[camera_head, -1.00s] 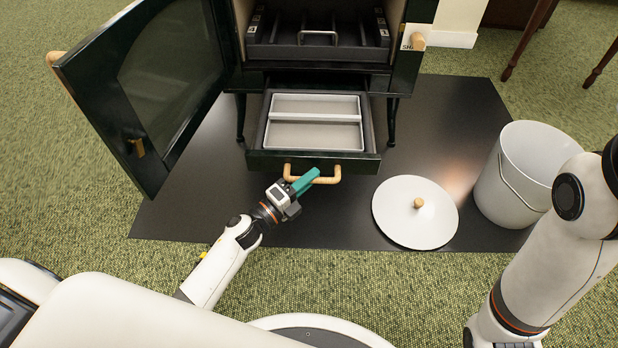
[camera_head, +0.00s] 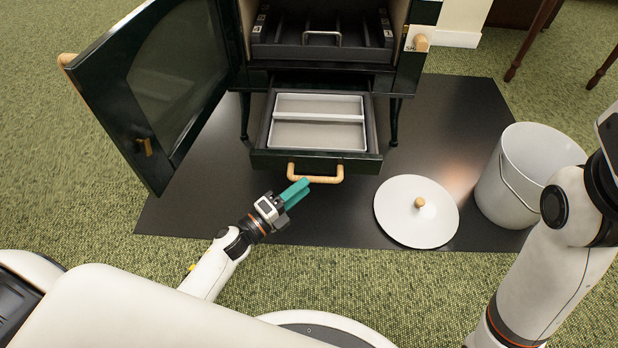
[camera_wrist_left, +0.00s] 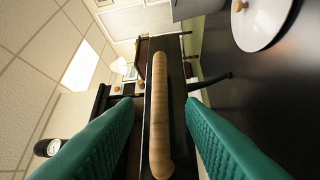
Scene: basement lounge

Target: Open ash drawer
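The ash drawer (camera_head: 257,158) is pulled out from under the black stove, with a grey two-part tray (camera_head: 320,133) inside it. Its wooden bar handle (camera_head: 316,180) is on the drawer front.
The stove door (camera_head: 170,80) stands open at the left. A black floor plate (camera_head: 440,110) lies under the stove. A white lid (camera_head: 416,225) with a wooden knob lies right of the drawer, and a white bucket (camera_head: 510,190) stands beyond it.

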